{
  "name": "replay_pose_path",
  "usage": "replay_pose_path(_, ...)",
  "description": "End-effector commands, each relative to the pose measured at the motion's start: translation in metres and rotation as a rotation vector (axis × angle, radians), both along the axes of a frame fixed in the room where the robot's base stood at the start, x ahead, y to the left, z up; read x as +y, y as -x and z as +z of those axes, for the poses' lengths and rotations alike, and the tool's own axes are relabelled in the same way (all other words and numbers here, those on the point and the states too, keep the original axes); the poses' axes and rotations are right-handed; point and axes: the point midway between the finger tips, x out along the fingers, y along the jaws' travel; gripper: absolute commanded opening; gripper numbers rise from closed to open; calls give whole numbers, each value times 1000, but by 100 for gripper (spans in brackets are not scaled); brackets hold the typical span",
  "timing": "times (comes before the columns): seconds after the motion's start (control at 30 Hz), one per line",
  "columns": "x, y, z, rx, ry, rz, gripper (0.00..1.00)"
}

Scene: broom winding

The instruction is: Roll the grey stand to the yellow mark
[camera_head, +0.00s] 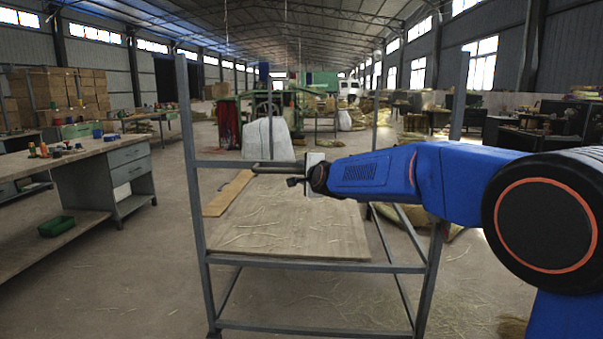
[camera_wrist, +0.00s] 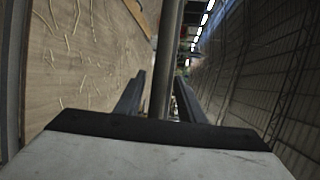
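The grey stand (camera_head: 315,265) is upright in front of me in the head view, a tall metal frame with a straw-littered wooden board on its shelf. A grey bar (camera_head: 230,164) crosses it from the left post at mid height. My gripper (camera_head: 292,181) is at this bar's right part, small and partly hidden by my blue arm. In the wrist view a grey bar (camera_wrist: 167,60) runs between the two dark fingers, with a narrow gap seen on its left side. The fingers look apart around it; contact is unclear. I see no yellow mark in either view.
A workbench (camera_head: 75,155) with drawers and a green tray (camera_head: 56,226) on its low shelf stands at the left. A white sack (camera_head: 268,138) and green machinery (camera_head: 232,115) are behind the stand. Cluttered benches (camera_head: 540,125) stand at the right. Floor between bench and stand is open.

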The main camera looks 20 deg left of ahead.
Motion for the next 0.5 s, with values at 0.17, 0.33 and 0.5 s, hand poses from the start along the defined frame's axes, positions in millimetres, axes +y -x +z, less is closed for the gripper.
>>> replay_pose_path(0.17,0,1,0,1,0,1,36)
replay_pose_path(0.33,-5,8,2,0,0,1,36)
replay_pose_path(0.5,-18,26,6,0,1,1,36)
